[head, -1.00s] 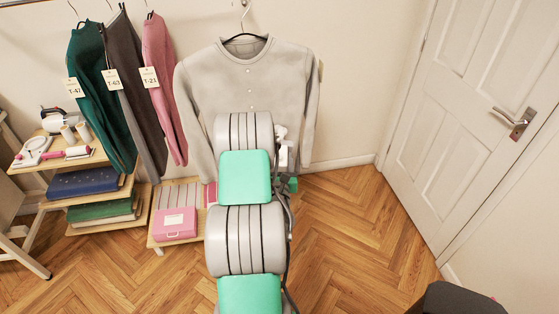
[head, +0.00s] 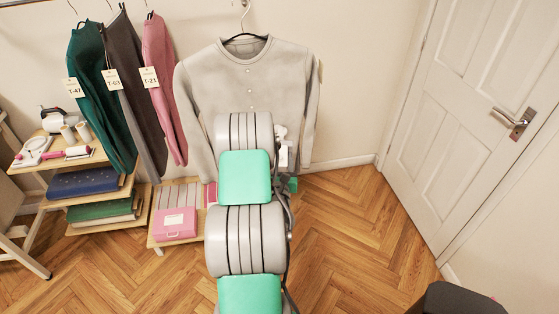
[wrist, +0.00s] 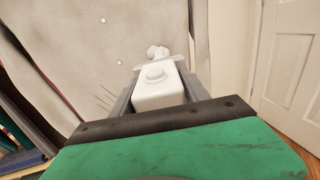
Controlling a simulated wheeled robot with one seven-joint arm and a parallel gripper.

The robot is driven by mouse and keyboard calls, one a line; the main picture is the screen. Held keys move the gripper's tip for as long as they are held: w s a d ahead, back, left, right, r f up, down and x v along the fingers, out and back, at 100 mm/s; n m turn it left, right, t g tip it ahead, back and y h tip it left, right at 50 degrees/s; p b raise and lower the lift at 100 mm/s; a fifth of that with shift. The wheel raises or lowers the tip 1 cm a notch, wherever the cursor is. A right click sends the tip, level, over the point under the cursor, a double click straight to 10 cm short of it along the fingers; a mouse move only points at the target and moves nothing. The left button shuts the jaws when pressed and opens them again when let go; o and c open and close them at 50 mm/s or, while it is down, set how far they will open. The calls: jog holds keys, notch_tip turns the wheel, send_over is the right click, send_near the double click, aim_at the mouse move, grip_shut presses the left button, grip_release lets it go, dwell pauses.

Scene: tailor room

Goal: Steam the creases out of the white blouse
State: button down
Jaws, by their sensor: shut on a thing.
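The white blouse (head: 262,85) hangs on a black hanger against the wall and looks light grey here. Its buttoned front faces me. My arm hides its lower middle in the head view. In the wrist view, the blouse (wrist: 85,50) fills the left and upper part, with a few dark crease lines near my gripper. My gripper (wrist: 158,97) is shut on a white steamer (wrist: 157,88) with a round cap on top. The steamer's head points toward the blouse; I cannot tell if it touches the cloth. In the head view the steamer (head: 282,150) shows partly beside my arm.
Green, dark grey and pink tagged garments (head: 158,80) hang at the left. Below them a wooden shelf (head: 100,160) holds spools, tools and folded cloth. A pink box (head: 175,224) sits on a low stand. A white door (head: 480,110) is at the right.

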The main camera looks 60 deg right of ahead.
jog(key=shift+r, duration=0.15)
jog(key=shift+w+a+f+b, duration=0.1)
jog(key=shift+w+f+b, duration=0.15)
jog(key=shift+b, duration=0.35)
jog(key=w+b, duration=0.1)
jog(key=b, duration=0.1)
jog(key=a+f+b, duration=0.1)
jog(key=b, duration=0.1)
jog(key=shift+w+a+b, duration=0.2)
jog(key=shift+w+b, duration=0.1)
jog(key=shift+w, duration=0.1)
jog(key=w+a+f+b, duration=0.4)
jog(key=w+a+b, duration=0.3)
jog(key=w+b, duration=0.3)
jog(key=b, duration=0.3)
jog(key=shift+a+f, duration=0.35)
jog(key=shift+a, duration=0.15)
dwell(2.9)
jog(key=s+d+b+v, duration=0.1)
jog(key=s+b+v, duration=0.1)
jog(key=v, duration=0.9)
jog(key=shift+s+a, duration=0.2)
jog(key=shift+s, duration=0.15)
